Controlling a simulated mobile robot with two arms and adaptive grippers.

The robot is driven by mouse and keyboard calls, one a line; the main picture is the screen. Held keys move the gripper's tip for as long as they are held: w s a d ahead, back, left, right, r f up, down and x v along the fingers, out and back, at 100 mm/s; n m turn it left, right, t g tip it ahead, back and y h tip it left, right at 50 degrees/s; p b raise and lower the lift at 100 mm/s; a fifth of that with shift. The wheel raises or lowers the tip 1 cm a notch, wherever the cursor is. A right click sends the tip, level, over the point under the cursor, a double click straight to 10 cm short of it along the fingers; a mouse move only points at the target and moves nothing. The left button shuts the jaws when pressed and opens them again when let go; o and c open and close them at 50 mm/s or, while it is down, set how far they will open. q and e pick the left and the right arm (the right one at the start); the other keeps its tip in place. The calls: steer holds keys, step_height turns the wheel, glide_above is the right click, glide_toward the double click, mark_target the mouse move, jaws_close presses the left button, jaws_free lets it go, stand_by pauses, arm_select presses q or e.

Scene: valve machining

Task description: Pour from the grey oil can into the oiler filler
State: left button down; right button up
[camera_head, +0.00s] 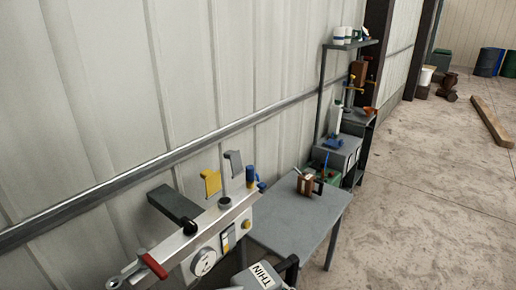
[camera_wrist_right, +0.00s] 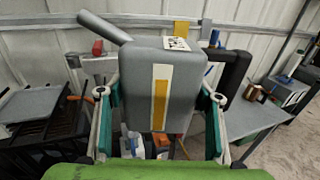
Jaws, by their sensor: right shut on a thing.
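The grey oil can (camera_wrist_right: 190,95), with a yellow and white stripe, fills the middle of the right wrist view. Its spout (camera_wrist_right: 104,28) points to the upper left. My right gripper (camera_wrist_right: 158,100) is shut on the can, with a finger on each side. In the head view the can's top (camera_head: 238,287), labelled THIN, shows at the bottom edge, near a white machine beam (camera_head: 205,228). A yellow flap (camera_head: 211,182) and a grey flap (camera_head: 234,163) stand on the beam. I cannot tell which part is the oiler filler. My left gripper is out of view.
A grey table (camera_head: 300,222) carrying a brown holder (camera_head: 305,186) stands right of the machine. A shelf rack (camera_head: 350,45) stands behind it. A metal rail (camera_head: 150,165) runs along the wall. The floor at right is largely clear, with a wooden beam (camera_head: 490,120).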

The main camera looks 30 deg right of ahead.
mark_target(250, 277)
steer(key=r+p, duration=0.1)
steer(key=r+n+y+p, duration=0.1)
steer(key=r, duration=0.1)
steer(key=a+r+y+p, duration=0.1)
steer(key=r, duration=0.1)
steer(key=shift+w+r+p, duration=0.1)
steer(key=shift+w+p, duration=0.2)
steer(key=shift+w+r+n+y, duration=0.15)
steer(key=shift+w+n+y, duration=0.25)
steer(key=shift+g, duration=0.3)
